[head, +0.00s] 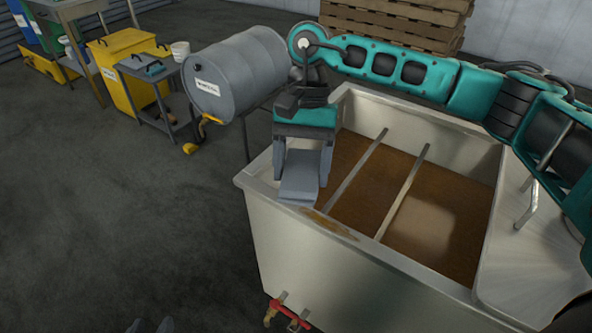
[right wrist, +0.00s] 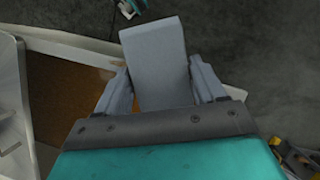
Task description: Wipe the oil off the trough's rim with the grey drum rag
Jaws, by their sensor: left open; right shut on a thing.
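The steel trough (head: 310,270) stands at centre right with brown liquid inside. A brown oil smear (head: 332,224) lies on its near rim. My right gripper (head: 303,172) is shut on the grey drum rag (head: 298,190), which hangs from the jaws over the rim's near left corner, just left of the smear. I cannot tell whether the rag touches the rim. The rag (right wrist: 155,65) fills the space between the fingers in the right wrist view, with the trough at the left. Only the tips of my left gripper (head: 151,325) show at the bottom edge; it is open, away from the trough.
Two bars (head: 404,190) cross the trough. A red-handled valve (head: 288,312) sticks out low on its front. A grey drum (head: 237,75) lies on a stand behind left, beside a small dark table (head: 150,72) and yellow bin (head: 118,65). The floor at left is clear.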

